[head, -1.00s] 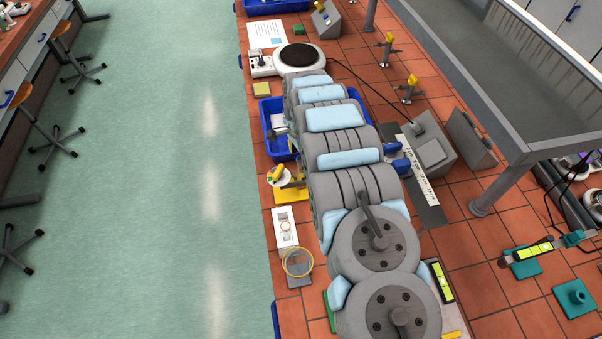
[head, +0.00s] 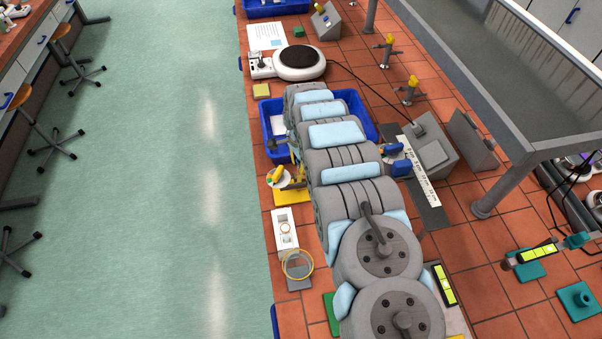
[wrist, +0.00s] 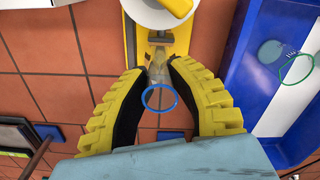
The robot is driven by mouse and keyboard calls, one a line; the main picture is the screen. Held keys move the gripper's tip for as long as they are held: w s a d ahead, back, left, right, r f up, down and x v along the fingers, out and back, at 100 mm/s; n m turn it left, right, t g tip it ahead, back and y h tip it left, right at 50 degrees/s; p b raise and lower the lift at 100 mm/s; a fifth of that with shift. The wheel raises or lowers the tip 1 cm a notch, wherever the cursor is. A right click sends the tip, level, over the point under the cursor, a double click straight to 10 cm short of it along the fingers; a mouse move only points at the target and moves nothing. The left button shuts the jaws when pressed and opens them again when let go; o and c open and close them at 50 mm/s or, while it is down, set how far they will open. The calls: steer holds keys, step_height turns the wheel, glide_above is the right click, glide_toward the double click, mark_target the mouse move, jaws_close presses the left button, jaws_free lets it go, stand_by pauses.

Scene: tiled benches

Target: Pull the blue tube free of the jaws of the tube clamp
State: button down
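The tube clamp (head: 285,184) stands near the bench's left edge, with a yellow base, a white disc and a yellow piece on top. It also shows at the top of the wrist view (wrist: 130,32). The blue tube (wrist: 158,98) shows there as a bright blue ring on a clear, narrow body. Its far end reaches the clamp's grey jaws (wrist: 160,38). My gripper (wrist: 158,68) has its yellow-backed, black-padded fingers on either side of the tube, close to it. Whether the pads touch it is unclear. In the head view my arm hides most of the gripper.
A blue bin (head: 352,108) is beside the clamp, partly behind my arm; its wall fills the wrist view's right side (wrist: 240,55). A white tray (head: 284,228) and a hoop on a stand (head: 298,266) are in front. A hotplate (head: 299,62) stands farther back.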

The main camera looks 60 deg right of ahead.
step_height(320, 180, up, 10)
steer(key=p, duration=0.2)
steer(key=shift+f+p, duration=0.15)
steer(key=shift+p, duration=0.2)
stand_by(1.7)
stand_by(0.4)
step_height(320, 180, up, 8)
steer(key=p, duration=0.2)
steer(key=shift+p, duration=0.35)
stand_by(0.8)
steer(key=shift+w, duration=0.1)
